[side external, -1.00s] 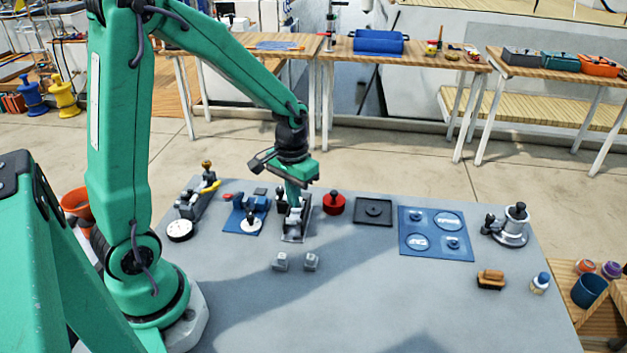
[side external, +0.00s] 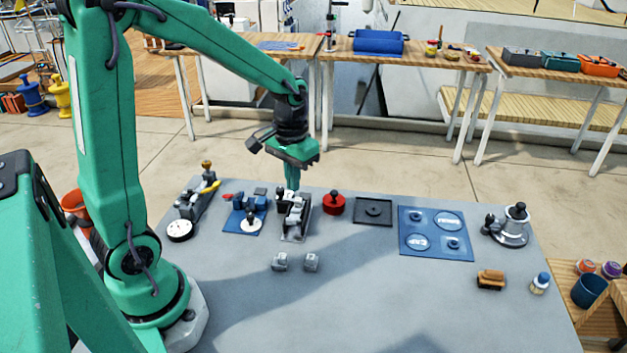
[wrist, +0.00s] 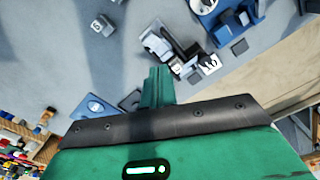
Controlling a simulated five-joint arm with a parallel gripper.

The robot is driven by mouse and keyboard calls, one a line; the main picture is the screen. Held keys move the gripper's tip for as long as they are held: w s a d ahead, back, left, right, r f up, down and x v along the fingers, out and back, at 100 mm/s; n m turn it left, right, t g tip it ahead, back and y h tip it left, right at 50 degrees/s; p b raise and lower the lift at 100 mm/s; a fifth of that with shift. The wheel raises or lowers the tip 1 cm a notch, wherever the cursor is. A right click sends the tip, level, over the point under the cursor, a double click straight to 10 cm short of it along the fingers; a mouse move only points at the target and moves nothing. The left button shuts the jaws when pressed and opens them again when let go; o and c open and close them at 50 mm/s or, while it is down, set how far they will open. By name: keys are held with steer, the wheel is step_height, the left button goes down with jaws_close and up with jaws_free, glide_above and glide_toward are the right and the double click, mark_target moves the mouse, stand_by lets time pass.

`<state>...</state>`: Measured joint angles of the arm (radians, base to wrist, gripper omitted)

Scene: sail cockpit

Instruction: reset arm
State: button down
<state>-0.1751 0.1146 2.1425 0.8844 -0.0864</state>
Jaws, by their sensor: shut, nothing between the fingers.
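My gripper (side external: 292,181) is shut and empty. In the side external view it points down above the far part of the grey table (side external: 370,300), just over a grey metal fitting (side external: 296,220) with a dark lever. A small gap shows between my fingertips and the fitting. In the wrist view my green fingers (wrist: 157,85) are together, with the fitting (wrist: 165,42) beyond them.
Left of the fitting are a blue fixture (side external: 250,212) and a lever device with a white dial (side external: 181,230). To the right are a red round part (side external: 334,204), a black square plate (side external: 373,211), a blue mat (side external: 433,249) and a winch (side external: 512,226). Two grey blocks (side external: 311,262) lie in front.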

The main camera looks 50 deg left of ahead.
steer(key=s+d+r+m+t, duration=0.3)
steer(key=s+d+r+t, duration=0.2)
steer(key=s+r, duration=0.7)
steer(key=shift+d+t, duration=0.3)
steer(key=shift+d, duration=0.25)
stand_by(1.2)
